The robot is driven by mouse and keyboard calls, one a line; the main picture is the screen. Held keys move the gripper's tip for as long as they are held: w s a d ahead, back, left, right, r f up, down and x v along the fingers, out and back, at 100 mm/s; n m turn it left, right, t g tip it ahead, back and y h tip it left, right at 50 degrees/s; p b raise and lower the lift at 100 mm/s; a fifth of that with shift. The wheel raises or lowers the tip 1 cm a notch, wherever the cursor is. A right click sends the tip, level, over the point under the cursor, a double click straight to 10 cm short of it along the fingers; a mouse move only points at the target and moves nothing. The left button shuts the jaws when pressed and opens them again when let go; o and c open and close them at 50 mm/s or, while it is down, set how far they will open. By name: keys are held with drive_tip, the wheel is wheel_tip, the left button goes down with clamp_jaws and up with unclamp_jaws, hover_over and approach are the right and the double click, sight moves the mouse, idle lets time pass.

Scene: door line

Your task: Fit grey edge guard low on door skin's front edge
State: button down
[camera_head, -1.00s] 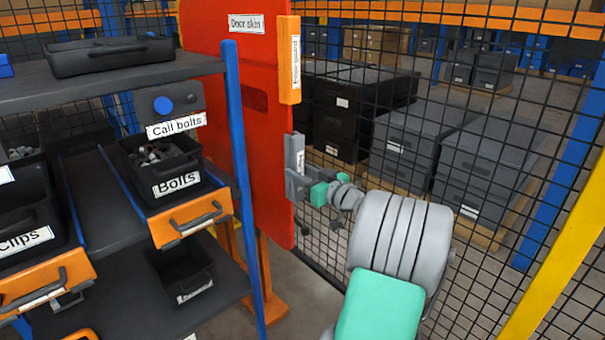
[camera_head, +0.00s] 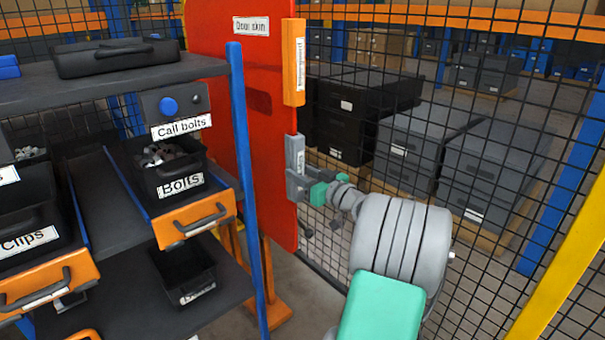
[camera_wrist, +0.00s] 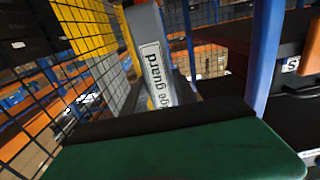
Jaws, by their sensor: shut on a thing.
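The red door skin (camera_head: 268,160) stands upright behind the shelf rack, with a "Door skin" label near its top. An orange edge guard (camera_head: 294,62) sits high on its right-hand edge. The grey edge guard (camera_head: 295,158) is upright at that same edge, below the orange one, with a gap of bare edge between them. My gripper (camera_head: 308,188) is shut on the grey guard's lower part. The guard (camera_wrist: 152,55) rises from the jaws in the wrist view, its label reading "edge guard". I cannot tell whether the guard is seated on the edge or just beside it.
A shelf rack with a blue post (camera_head: 246,180) stands left of the door, holding a bolts bin (camera_head: 165,170) and a "Call bolts" button box (camera_head: 175,107). A black mesh fence (camera_head: 480,200) with a yellow post (camera_head: 560,265) runs behind and right of my arm.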

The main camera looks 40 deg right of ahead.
drive_tip(key=c, duration=0.9)
unclamp_jaws()
drive_tip(key=shift+s, duration=0.1)
drive_tip(key=s, duration=0.7)
drive_tip(key=shift+s+p, duration=0.3)
drive_tip(key=shift+d, duration=0.1)
